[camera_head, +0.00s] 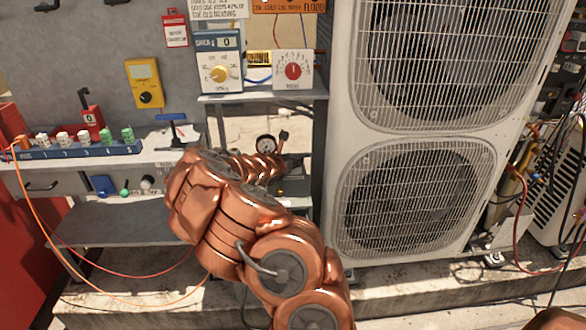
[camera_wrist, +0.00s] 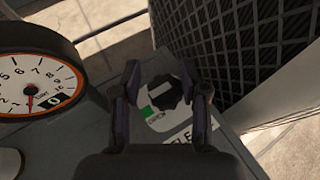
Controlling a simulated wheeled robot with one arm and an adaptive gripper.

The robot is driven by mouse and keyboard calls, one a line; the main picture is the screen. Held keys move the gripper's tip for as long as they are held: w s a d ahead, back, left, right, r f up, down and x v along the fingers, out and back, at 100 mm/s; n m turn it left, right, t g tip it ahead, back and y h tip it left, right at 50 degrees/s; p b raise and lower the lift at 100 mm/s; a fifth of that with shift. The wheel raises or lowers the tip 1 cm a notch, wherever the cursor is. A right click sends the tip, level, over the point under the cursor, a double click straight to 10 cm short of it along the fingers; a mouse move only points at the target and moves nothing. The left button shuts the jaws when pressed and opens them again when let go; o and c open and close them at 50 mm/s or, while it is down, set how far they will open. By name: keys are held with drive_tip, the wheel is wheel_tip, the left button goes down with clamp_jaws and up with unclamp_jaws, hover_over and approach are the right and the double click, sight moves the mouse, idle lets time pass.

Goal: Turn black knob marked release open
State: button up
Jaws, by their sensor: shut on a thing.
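The black knob (camera_wrist: 172,98) sits on a white plate (camera_wrist: 152,87) with a green patch (camera_wrist: 149,112) at its lower left. A light pointer mark shows on the knob. A label (camera_wrist: 183,140) below it is partly covered, with only letters like "LE" readable. My gripper (camera_wrist: 163,84) has one finger on each side of the knob and is shut on it. In the head view my copper arm reaches to the shelf below the meters and hides the knob.
A round gauge (camera_head: 266,144) stands close beside the knob; it also shows in the wrist view (camera_wrist: 35,75). A tall condenser unit (camera_head: 420,130) rises at right. A shelf with a blue strip (camera_head: 75,151) of coloured pieces is at left.

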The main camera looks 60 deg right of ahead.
drive_tip(key=shift+w+a+n+t+b, duration=0.25)
drive_tip(key=shift+w+n+t+b, duration=0.1)
drive_tip(key=shift+b, duration=1.45)
drive_tip(key=shift+c, duration=0.6)
drive_tip(key=shift+s+a+b, duration=0.15)
drive_tip(key=shift+b, duration=0.6)
clamp_jaws()
drive_tip(key=shift+s+f, duration=0.15)
drive_tip(key=shift+f, duration=0.15)
drive_tip(key=o, duration=0.7)
unclamp_jaws()
drive_tip(key=o, duration=0.4)
drive_tip(key=shift+s+d+r, duration=0.1)
drive_tip(key=shift+s+d, duration=0.05)
drive_tip(key=shift+d, duration=0.05)
drive_tip(key=shift+r, duration=0.15)
